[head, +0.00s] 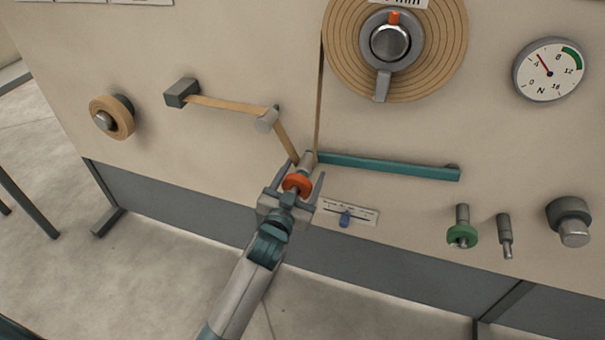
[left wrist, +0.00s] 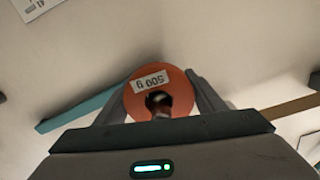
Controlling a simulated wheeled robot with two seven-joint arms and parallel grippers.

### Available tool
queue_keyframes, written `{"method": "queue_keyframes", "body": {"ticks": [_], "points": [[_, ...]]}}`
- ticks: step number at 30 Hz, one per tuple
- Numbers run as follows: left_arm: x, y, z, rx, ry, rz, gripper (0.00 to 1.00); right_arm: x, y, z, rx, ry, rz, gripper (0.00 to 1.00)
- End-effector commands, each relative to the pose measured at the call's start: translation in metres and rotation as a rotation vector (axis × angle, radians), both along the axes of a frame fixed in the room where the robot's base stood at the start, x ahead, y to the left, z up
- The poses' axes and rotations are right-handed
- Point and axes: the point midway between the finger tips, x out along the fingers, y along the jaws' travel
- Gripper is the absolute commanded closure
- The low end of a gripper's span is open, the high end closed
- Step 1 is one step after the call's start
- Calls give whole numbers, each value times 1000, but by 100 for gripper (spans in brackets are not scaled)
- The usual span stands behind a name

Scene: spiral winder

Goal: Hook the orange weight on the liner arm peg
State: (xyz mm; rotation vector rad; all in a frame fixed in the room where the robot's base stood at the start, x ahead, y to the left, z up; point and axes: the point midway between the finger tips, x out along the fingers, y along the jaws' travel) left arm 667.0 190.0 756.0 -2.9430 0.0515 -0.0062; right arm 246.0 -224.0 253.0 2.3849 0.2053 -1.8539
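The orange weight (head: 297,183) is a disc at the left end of the teal liner arm (head: 390,166). In the left wrist view the weight (left wrist: 147,85) shows an upside-down 500 g label and a dark, rod-like part in its central hole. The rod appears to be the peg, but I cannot tell how far the weight sits on it. My left gripper (head: 303,171) is open, one finger on each side of the weight. A small gap shows in the head view on the right side. My right gripper is not in view.
A tan strip (head: 232,104) runs over a grey roller (head: 266,120) to the liner arm's left end, and up to the large spool (head: 345,70). A green weight (head: 462,236), a bare peg (head: 505,235), a dark knob (head: 570,220) and a dial (head: 549,70) are to the right.

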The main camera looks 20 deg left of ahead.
Motion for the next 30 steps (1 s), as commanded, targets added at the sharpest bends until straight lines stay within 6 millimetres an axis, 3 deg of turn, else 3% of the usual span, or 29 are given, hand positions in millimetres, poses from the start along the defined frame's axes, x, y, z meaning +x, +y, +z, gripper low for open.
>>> {"method": "queue_keyframes", "body": {"ticks": [17, 23, 30], "points": [[-8, 1, 0, 0, 3, 1, 20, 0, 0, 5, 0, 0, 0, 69], [-29, 2, 2, 0, 4, 1, 20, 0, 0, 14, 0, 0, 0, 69], [-68, 3, 2, -1, 4, 1, 20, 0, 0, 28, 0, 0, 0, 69]]}}
